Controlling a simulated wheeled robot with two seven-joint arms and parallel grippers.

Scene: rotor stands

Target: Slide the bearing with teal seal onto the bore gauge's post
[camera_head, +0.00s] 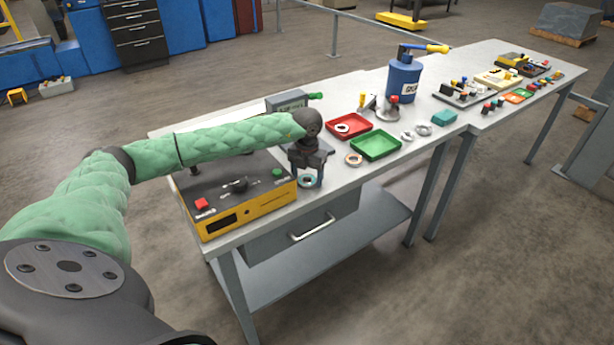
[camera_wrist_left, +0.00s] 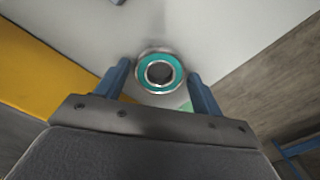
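The bearing with teal seal (camera_head: 306,182) lies flat on the near edge of the bench, beside the yellow-sided box. In the left wrist view the bearing (camera_wrist_left: 160,72) shows a teal ring, a metal rim and a dark bore. My left gripper (camera_head: 307,177) points down over it. Its blue fingers (camera_wrist_left: 160,88) are open, one on each side of the bearing, with a gap at both sides. My right gripper is not in view.
The black and yellow box (camera_head: 243,222) stands close left of the gripper. A tan-ringed bearing (camera_head: 353,160), red tray (camera_head: 349,119) and green tray (camera_head: 376,139) lie to the right. A blue canister (camera_head: 404,82) stands farther back. The bench's front edge is close.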

